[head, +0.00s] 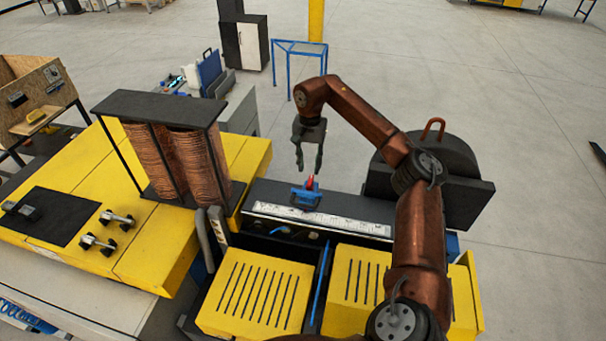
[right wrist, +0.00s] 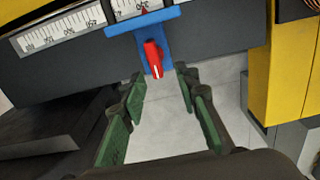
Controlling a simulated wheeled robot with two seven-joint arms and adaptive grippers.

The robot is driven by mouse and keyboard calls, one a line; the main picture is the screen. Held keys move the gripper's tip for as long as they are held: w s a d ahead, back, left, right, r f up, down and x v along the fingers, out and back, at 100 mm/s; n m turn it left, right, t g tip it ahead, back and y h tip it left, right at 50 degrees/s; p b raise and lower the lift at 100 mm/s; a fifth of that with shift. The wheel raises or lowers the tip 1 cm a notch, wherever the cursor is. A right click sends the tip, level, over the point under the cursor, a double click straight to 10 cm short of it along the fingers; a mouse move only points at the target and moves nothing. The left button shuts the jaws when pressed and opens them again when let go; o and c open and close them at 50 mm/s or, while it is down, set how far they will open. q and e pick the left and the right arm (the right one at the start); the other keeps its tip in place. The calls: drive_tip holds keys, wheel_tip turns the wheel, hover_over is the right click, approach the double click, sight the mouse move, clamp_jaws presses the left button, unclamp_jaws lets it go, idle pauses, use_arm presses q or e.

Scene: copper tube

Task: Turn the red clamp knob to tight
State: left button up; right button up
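The red clamp knob (head: 310,183) sits on a blue clamp (head: 305,198) on the white ruler scale of the machine. In the right wrist view the knob (right wrist: 153,60) points down the picture from the blue clamp (right wrist: 143,29). My right gripper (head: 310,168) is just above the knob, pointing down at it. In the right wrist view its green-padded fingers (right wrist: 160,78) are spread apart, with the knob just beyond and between the tips, apart from both. My left gripper is not in view.
A rack with copper coils (head: 180,155) stands left of the scale on a yellow table. A black rounded housing (head: 430,170) stands right of it. Slotted yellow covers (head: 255,292) lie in front. Open floor extends behind the machine.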

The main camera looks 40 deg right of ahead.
sight(310, 180)
drive_tip(key=s+f, duration=0.1)
drive_tip(key=s+f+p, duration=0.1)
drive_tip(key=f, duration=0.1)
drive_tip(key=shift+f, duration=0.1)
drive_tip(key=shift+w+a+f+p, duration=0.1)
drive_tip(key=shift+w+f+p, duration=0.15)
drive_tip(key=shift+f, duration=0.3)
drive_tip(key=shift+w+a+f+p, duration=0.1)
drive_tip(key=shift+f+p, duration=0.1)
drive_tip(key=shift+f, duration=0.3)
drive_tip(key=shift+w+d+f, duration=0.1)
drive_tip(key=shift+w+f, duration=0.25)
drive_tip(key=shift+f, duration=0.25)
drive_tip(key=shift+s+r, duration=0.2)
drive_tip(key=shift+s, duration=0.3)
drive_tip(key=shift+c, duration=0.3)
drive_tip(key=shift+w+f, duration=0.15)
drive_tip(key=shift+w, duration=0.15)
drive_tip(key=c, duration=0.3)
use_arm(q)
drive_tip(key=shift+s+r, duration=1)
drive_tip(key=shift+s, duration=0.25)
use_arm(e)
clamp_jaws()
